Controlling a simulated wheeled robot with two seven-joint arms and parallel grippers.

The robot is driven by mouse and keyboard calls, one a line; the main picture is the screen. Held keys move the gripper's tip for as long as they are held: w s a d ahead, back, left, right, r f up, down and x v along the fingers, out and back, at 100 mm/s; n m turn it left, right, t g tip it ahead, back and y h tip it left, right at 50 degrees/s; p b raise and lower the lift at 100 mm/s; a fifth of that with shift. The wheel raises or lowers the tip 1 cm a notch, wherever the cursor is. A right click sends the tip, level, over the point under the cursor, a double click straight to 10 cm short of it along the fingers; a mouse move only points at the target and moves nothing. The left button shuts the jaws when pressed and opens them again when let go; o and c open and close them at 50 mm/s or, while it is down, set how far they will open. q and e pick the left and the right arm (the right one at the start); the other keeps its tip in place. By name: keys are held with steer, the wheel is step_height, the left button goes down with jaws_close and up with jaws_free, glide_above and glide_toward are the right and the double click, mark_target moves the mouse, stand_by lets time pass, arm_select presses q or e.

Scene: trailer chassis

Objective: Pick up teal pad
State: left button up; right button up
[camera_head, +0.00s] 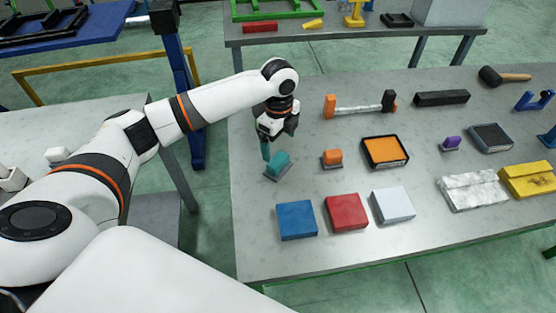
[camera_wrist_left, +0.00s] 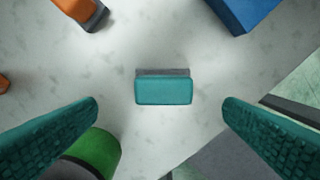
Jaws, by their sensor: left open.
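The teal pad (camera_head: 279,163) is a small teal block with a grey base, lying near the left edge of the grey table. My left gripper (camera_head: 267,148) points down just above and behind it, and partly overlaps it in the head view. In the left wrist view the teal pad (camera_wrist_left: 164,90) lies centred between the two spread teal fingers, ahead of their tips. The fingers are apart and do not touch the pad. My right gripper is not in view.
An orange pad (camera_head: 333,155) stands to the right. Blue (camera_head: 296,220), red (camera_head: 346,212) and white (camera_head: 393,205) blocks lie in front. A green round thing (camera_wrist_left: 97,150) is partly hidden by a finger.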

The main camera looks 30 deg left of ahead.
mark_target(278, 159)
arm_select(q)
step_height(278, 159, down, 2)
steer(key=shift+s, duration=0.1)
steer(key=shift+f+p, duration=0.5)
steer(key=shift+f, duration=0.2)
steer(key=f, duration=0.1)
steer(key=f+p, duration=0.1)
steer(key=f, duration=0.1)
steer(key=shift+s+f, duration=0.2)
steer(key=shift+f, duration=0.5)
steer(key=c, duration=0.4)
steer(key=shift+w, duration=0.1)
steer(key=c, duration=0.8)
steer(key=shift+r, duration=0.25)
steer(key=shift+c, duration=0.2)
step_height(278, 159, up, 8)
steer(key=shift+r+b, duration=0.25)
steer(key=shift+b, duration=0.65)
steer(key=shift+r, duration=0.6)
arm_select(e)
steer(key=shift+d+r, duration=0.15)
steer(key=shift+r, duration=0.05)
